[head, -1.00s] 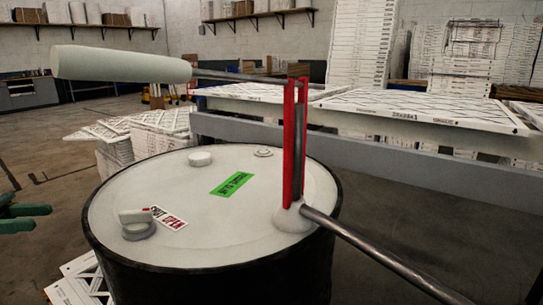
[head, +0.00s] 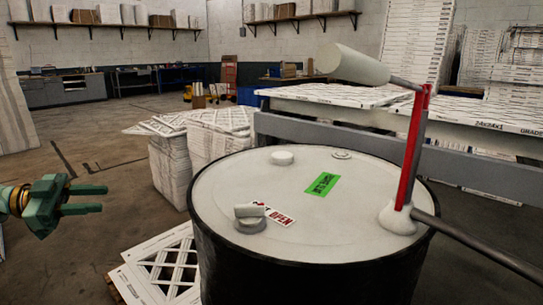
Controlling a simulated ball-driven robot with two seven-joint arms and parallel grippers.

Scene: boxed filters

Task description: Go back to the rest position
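My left gripper (head: 94,199) is at the left edge, green, with its two fingers apart and pointing right. Nothing shows between them, and it is clear of the drum. My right gripper is not in view. The black drum (head: 305,262) with a white lid stands at the centre right. On its lid are a knob (head: 250,219) beside a SHUT/OPEN label, partly hidden by the knob, and a green label (head: 322,185). A red upright (head: 412,150) at the lid's right carries a lever with a pale thick handle (head: 352,64).
A grey pipe (head: 480,246) runs from the upright's base to the lower right. Stacked white filters (head: 190,150) stand behind the drum, and a filter panel (head: 160,268) lies at its front left. A grey-framed table (head: 340,133) with filters is behind. Floor at left is open.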

